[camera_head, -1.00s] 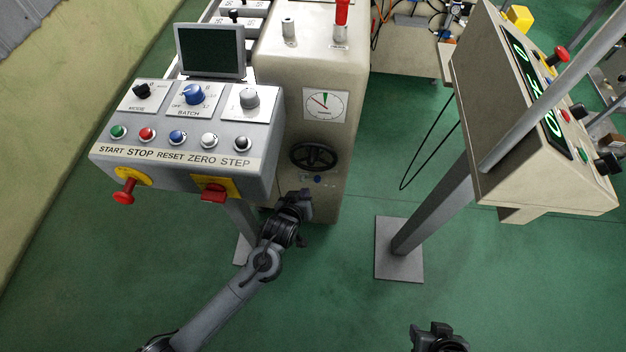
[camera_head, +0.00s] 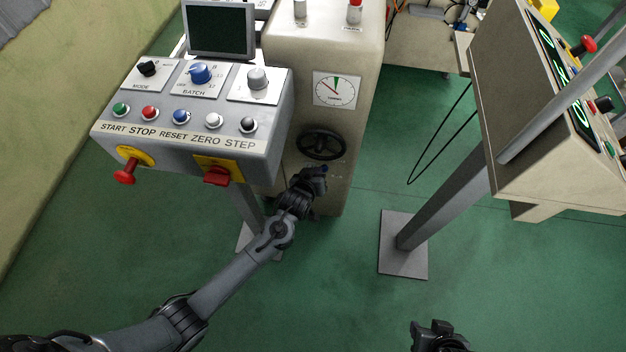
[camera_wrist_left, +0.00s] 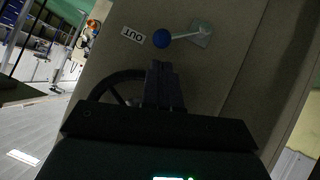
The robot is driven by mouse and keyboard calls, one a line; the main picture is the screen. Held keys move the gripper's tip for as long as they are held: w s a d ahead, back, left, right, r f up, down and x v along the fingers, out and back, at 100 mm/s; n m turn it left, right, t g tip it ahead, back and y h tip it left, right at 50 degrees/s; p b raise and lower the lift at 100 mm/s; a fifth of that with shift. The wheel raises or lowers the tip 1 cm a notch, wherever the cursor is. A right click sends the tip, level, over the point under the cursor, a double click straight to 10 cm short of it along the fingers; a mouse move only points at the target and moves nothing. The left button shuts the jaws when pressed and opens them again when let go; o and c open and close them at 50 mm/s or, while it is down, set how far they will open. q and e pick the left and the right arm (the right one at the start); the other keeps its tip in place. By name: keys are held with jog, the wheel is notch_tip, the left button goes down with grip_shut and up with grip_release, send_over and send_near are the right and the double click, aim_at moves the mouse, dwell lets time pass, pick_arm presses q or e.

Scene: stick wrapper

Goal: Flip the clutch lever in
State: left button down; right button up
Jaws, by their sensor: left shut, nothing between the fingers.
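The clutch lever (camera_wrist_left: 182,36) shows in the left wrist view as a thin pale rod with a blue ball knob (camera_wrist_left: 161,40), on a mount (camera_wrist_left: 203,33) on the beige machine face. The knob end points to the OUT label (camera_wrist_left: 132,37), which appears upside down. My left gripper (camera_wrist_left: 162,66) is shut and empty, its fingertips just below the knob in that view; I cannot tell if they touch it. In the head view my left gripper (camera_head: 318,176) is at the machine front below the handwheel and hides most of the lever. My right gripper (camera_head: 438,330) is at the bottom edge, its fingers unclear.
A black handwheel (camera_head: 321,145) is just above the left gripper. The button console (camera_head: 190,140) with red knobs stands to the left. A display stand (camera_head: 445,205) stands to the right, with open green floor between it and the machine.

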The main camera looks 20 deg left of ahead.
pick_arm(q)
jog(key=shift+b+x, duration=0.6)
jog(key=shift+x, duration=1.2)
